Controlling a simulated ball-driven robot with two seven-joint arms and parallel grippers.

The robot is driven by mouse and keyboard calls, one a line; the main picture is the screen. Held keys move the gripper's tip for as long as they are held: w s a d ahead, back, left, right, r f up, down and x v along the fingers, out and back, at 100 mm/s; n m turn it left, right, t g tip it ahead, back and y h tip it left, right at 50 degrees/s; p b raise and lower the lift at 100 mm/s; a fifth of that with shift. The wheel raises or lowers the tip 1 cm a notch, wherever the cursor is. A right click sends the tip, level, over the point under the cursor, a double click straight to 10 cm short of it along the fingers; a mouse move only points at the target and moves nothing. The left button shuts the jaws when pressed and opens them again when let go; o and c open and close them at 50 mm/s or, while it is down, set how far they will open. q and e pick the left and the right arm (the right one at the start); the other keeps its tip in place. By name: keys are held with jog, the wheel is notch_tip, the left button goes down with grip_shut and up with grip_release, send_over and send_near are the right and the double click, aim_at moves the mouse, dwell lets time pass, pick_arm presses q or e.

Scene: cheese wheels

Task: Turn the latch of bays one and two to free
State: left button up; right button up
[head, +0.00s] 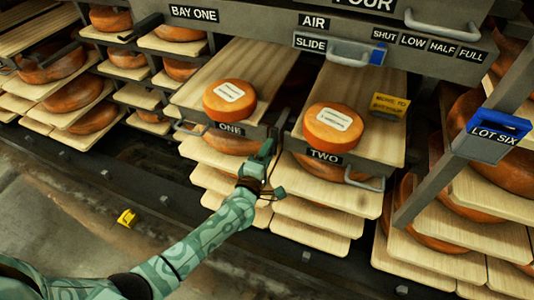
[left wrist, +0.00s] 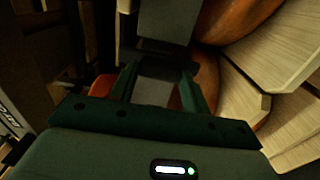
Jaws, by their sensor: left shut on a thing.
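The board labelled ONE (head: 195,112) and the board labelled TWO (head: 375,140) each carry an orange cheese wheel with a white label, wheel one (head: 222,107) and wheel two (head: 325,139). My green left gripper (head: 265,150) is at the front of the gap between the boards, just below a dark upright part (head: 283,118) that may be the latch. In the left wrist view the fingers (left wrist: 160,85) are shut around a grey piece (left wrist: 152,90), most likely the latch; its turned position cannot be told. My right gripper is not in view.
Metal handles (head: 366,184) stick out at the board fronts. Overhead is a grey beam with an AIR SLIDE handle (head: 330,52). Cheese racks stand at both sides. A blue LOT SIX holder (head: 500,125) is at the right.

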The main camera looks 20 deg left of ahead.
pick_arm(q)
jog(key=shift+f, duration=0.1)
dwell(0.5)
jog(key=o, duration=1)
jog(key=s+p, duration=0.4)
jog(key=s, duration=1.2)
jog(key=shift+s+a, duration=0.2)
jog(key=shift+a, duration=0.1)
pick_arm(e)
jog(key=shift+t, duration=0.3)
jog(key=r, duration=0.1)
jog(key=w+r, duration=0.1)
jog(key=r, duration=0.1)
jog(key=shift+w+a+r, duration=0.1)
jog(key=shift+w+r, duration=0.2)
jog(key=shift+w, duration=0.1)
